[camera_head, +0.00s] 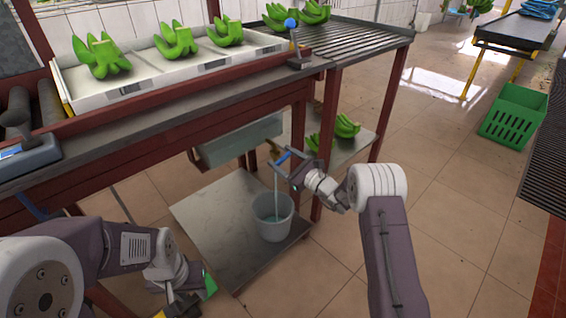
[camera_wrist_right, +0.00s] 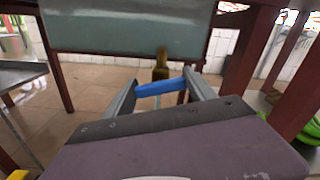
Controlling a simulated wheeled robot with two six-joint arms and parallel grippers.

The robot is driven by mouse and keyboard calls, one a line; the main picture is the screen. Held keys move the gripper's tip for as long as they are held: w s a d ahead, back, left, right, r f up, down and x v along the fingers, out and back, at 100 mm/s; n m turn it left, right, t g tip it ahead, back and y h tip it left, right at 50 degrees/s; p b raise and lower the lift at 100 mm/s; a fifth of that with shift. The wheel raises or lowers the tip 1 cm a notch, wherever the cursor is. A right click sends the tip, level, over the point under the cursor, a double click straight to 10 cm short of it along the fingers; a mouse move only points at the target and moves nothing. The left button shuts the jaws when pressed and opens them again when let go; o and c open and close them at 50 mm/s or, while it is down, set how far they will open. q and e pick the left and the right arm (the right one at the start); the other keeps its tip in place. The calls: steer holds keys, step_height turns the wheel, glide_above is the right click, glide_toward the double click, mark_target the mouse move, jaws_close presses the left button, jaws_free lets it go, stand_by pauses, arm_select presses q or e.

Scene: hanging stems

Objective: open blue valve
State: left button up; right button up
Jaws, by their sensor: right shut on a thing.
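The blue valve handle (camera_head: 284,156) sits on a yellowish brass valve below a grey tank (camera_head: 240,141). In the right wrist view the handle (camera_wrist_right: 160,88) lies crosswise between the fingers, with the brass body (camera_wrist_right: 161,66) just behind it. My right gripper (camera_head: 287,162) is shut on the handle. A thin pale stream runs down below the valve into a grey bucket (camera_head: 272,228) on the low shelf. My left gripper (camera_head: 184,305) is low at the bottom of the head view, away from the valve; its fingers are too unclear to judge.
The bucket stands on a grey low shelf (camera_head: 215,222). Red table legs (camera_head: 327,140) stand close to my right gripper. Green bananas (camera_head: 346,126) lie on a shelf behind. A green crate (camera_head: 513,116) is far right. Tiled floor is clear at right.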

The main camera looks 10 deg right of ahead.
steer(key=shift+f+n+b, duration=0.3)
steer(key=shift+n+b, duration=0.45)
steer(key=shift+n, duration=0.25)
steer(key=n+b, duration=0.9)
steer(key=b, duration=0.4)
steer(key=shift+f+n, duration=0.15)
steer(key=shift+n, duration=0.15)
steer(key=shift+r+n+b, duration=0.25)
steer(key=shift+n+b, duration=0.9)
steer(key=shift+n, duration=0.25)
steer(key=o, duration=1.4)
steer(key=shift+r, duration=0.1)
